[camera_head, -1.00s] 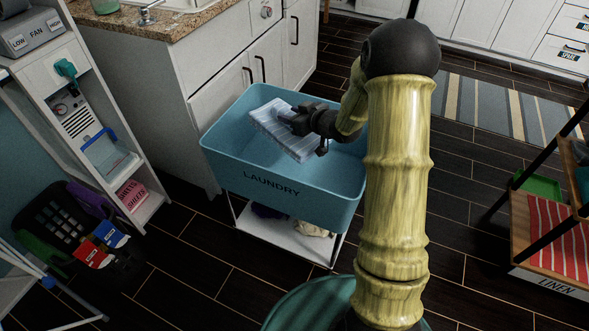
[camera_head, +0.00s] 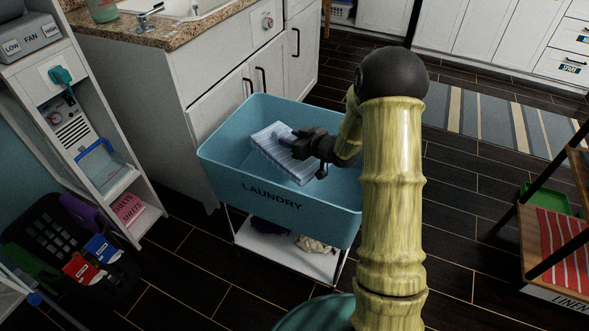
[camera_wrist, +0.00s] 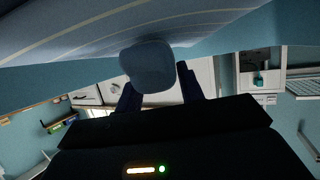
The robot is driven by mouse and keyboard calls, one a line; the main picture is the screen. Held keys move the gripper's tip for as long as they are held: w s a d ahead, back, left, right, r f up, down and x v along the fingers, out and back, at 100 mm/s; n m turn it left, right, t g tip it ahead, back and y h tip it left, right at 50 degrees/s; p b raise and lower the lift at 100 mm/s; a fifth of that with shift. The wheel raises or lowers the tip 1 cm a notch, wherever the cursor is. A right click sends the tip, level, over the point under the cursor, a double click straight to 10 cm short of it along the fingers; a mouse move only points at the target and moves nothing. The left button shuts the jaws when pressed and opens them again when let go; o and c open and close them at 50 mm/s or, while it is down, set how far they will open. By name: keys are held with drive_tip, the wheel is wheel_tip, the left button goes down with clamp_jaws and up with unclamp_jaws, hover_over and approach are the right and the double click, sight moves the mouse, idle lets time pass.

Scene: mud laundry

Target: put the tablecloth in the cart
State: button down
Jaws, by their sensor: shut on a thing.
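The tablecloth (camera_head: 277,144) is a folded, pale blue-white striped cloth. It is tilted inside the opening of the blue cart (camera_head: 285,197), whose front reads LAUNDRY. My gripper (camera_head: 298,142) is shut on the cloth's right part, at the cart's basin. In the wrist view the striped cloth (camera_wrist: 75,30) fills the upper left, and my gripper (camera_wrist: 155,85) shows dark at the lower middle. Whether the cloth touches the basin floor cannot be told. My arm hides the cart's right end.
A white counter cabinet (camera_head: 207,85) stands behind and left of the cart. A white shelf unit (camera_head: 90,150) and a black basket (camera_head: 60,240) with coloured items are at left. A wooden rack (camera_head: 560,240) is at right. Dark floor lies between.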

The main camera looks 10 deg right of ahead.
drive_tip(key=shift+f+b, duration=0.45)
drive_tip(key=shift+f, duration=1.4)
drive_tip(key=shift+f+b, duration=0.75)
drive_tip(key=shift+f, duration=1.1)
drive_tip(key=shift+f, duration=0.35)
drive_tip(key=shift+f+b, duration=0.3)
drive_tip(key=c, duration=0.9)
unclamp_jaws()
